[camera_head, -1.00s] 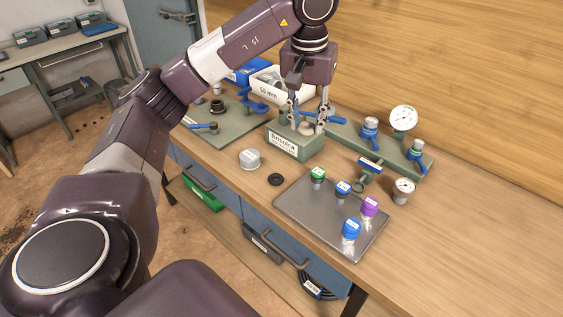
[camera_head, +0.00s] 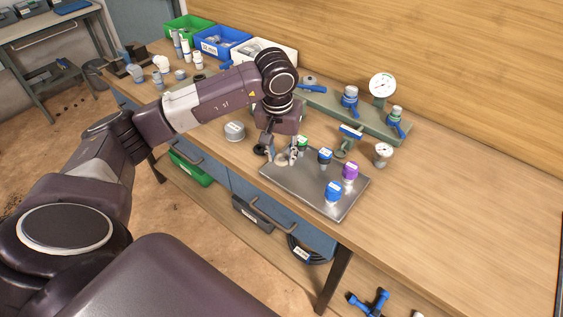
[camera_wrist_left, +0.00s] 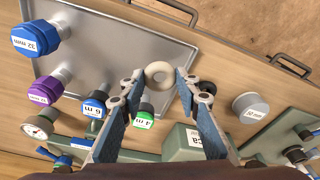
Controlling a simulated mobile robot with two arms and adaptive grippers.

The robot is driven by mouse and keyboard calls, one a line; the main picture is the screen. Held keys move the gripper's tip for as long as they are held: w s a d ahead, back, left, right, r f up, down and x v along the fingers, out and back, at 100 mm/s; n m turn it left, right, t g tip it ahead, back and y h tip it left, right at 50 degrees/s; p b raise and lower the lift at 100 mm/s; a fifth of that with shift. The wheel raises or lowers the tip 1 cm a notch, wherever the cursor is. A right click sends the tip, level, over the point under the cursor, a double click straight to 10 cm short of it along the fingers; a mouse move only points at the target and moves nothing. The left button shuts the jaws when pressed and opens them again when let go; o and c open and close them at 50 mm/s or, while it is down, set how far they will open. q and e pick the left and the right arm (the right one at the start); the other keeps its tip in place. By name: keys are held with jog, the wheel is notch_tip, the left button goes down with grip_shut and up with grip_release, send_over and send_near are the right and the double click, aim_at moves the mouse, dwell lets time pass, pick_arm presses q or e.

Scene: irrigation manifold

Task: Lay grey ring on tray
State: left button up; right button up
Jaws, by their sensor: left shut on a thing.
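The pale grey ring (camera_wrist_left: 160,74) is held between the fingertips of my left gripper (camera_wrist_left: 160,76) in the wrist view. In the head view the ring (camera_head: 282,161) hangs at the tips of my left gripper (camera_head: 280,157), over the near-left end of the tray. The tray (camera_head: 308,190) is a flat metal plate and also shows in the wrist view (camera_wrist_left: 110,38). A gap between ring and tray is hard to judge. My right gripper is in neither view.
Green (camera_head: 302,142), dark-blue (camera_head: 325,156), purple (camera_head: 350,171) and blue (camera_head: 333,191) capped fittings stand on the tray. A black ring (camera_wrist_left: 177,10) and a grey cap (camera_head: 234,131) lie beside it. A gauge (camera_head: 383,151) stands behind. Bare bench lies to the right.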

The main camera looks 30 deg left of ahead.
aim_at(282, 172)
pick_arm(q)
jog(key=shift+f, duration=0.6)
notch_tip(282, 172, down, 3)
jog(key=shift+f+p, duration=0.1)
jog(key=shift+p, duration=0.3)
jog(key=shift+f, duration=0.2)
jog(key=o, duration=0.4)
jog(key=shift+o, duration=0.2)
